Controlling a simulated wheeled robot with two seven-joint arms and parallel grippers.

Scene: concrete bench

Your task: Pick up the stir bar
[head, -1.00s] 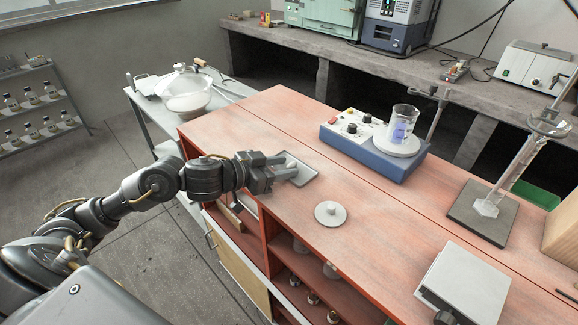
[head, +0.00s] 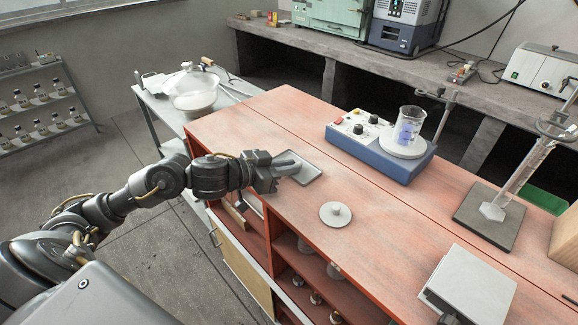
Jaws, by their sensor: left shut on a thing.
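My left gripper (head: 289,166) is over a small grey tray (head: 311,176) near the left end of the red bench top. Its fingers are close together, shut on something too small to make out. The stir bar itself is not clearly visible; the fingers hide whatever is between them. My right gripper is not in the head view.
A blue stirrer hotplate (head: 375,158) with a glass beaker (head: 409,125) stands at the back. A white knobbed lid (head: 335,213) lies right of the tray. A dark stand base (head: 487,217) and a grey box (head: 470,287) are farther right.

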